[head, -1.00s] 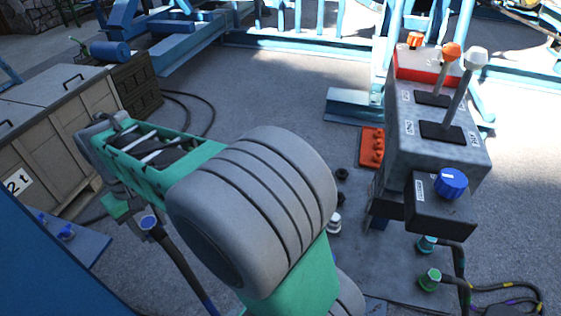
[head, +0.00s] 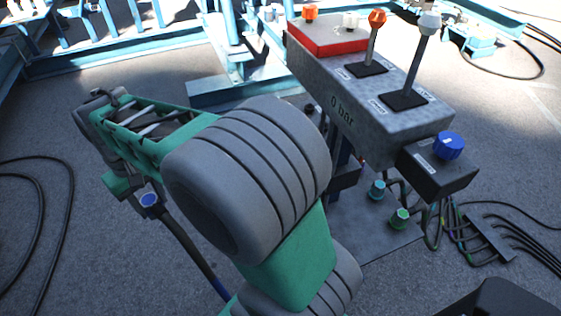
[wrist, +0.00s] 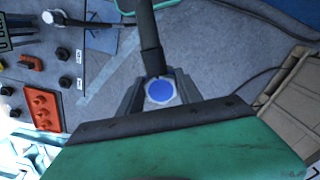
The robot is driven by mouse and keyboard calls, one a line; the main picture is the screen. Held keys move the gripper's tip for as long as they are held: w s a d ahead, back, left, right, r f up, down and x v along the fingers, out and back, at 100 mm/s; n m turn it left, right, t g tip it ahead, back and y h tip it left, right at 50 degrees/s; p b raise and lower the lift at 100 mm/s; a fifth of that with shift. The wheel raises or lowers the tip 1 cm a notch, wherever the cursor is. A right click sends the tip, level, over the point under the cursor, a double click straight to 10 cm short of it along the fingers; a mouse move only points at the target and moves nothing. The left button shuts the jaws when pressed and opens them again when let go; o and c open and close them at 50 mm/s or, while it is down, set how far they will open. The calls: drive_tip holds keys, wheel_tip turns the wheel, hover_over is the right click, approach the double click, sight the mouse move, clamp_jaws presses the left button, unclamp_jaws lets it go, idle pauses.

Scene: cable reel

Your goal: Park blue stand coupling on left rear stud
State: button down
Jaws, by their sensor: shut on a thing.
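The blue stand coupling (head: 150,199) has a blue round face and a dark hose hanging from it. In the wrist view the coupling (wrist: 160,91) sits between the dark jaws. My gripper (wrist: 160,96) is shut on it, held above the ground. In the wrist view, dark round fittings (wrist: 65,82), an orange fitting (wrist: 30,62) and a red block (wrist: 42,108) lie on a grey plate at the left. I cannot tell which part is the left rear stud. My arm hides part of the stand in the head view.
The grey control box (head: 365,90) with levers and a blue knob (head: 448,146) stands right of my arm. Teal (head: 377,190) and green (head: 400,218) couplings stand below it. Cables lie at the right and left. A crate (wrist: 290,90) shows in the wrist view.

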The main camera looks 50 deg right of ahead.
drive_tip(key=d+f+m, duration=0.3)
drive_tip(key=d+f, duration=0.1)
drive_tip(key=d, duration=0.6)
drive_tip(key=d+f+m, duration=0.3)
drive_tip(key=d+f, duration=0.2)
drive_tip(key=d, duration=0.5)
drive_tip(key=d+f+m, duration=0.3)
drive_tip(key=d+f, duration=0.1)
drive_tip(key=d, duration=0.6)
drive_tip(key=s+d+f+m+b, duration=0.1)
drive_tip(key=s+d+f+m, duration=0.15)
drive_tip(key=s+d, duration=0.2)
drive_tip(key=s+d+f+m, duration=0.1)
drive_tip(key=s+d+f, duration=0.3)
drive_tip(key=d, duration=0.2)
drive_tip(key=shift+n, duration=0.25)
drive_tip(key=f+b, duration=0.1)
drive_tip(key=f, duration=0.2)
drive_tip(key=f+b, duration=0.2)
drive_tip(key=f, duration=0.1)
drive_tip(key=f+b, duration=0.2)
drive_tip(key=shift+w+f, duration=0.3)
drive_tip(key=shift+f, duration=0.1)
drive_tip(key=shift+s+a, duration=0.1)
drive_tip(key=shift+f+b, duration=0.45)
drive_tip(key=shift+b, duration=0.1)
drive_tip(key=c, duration=0.7)
unclamp_jaws()
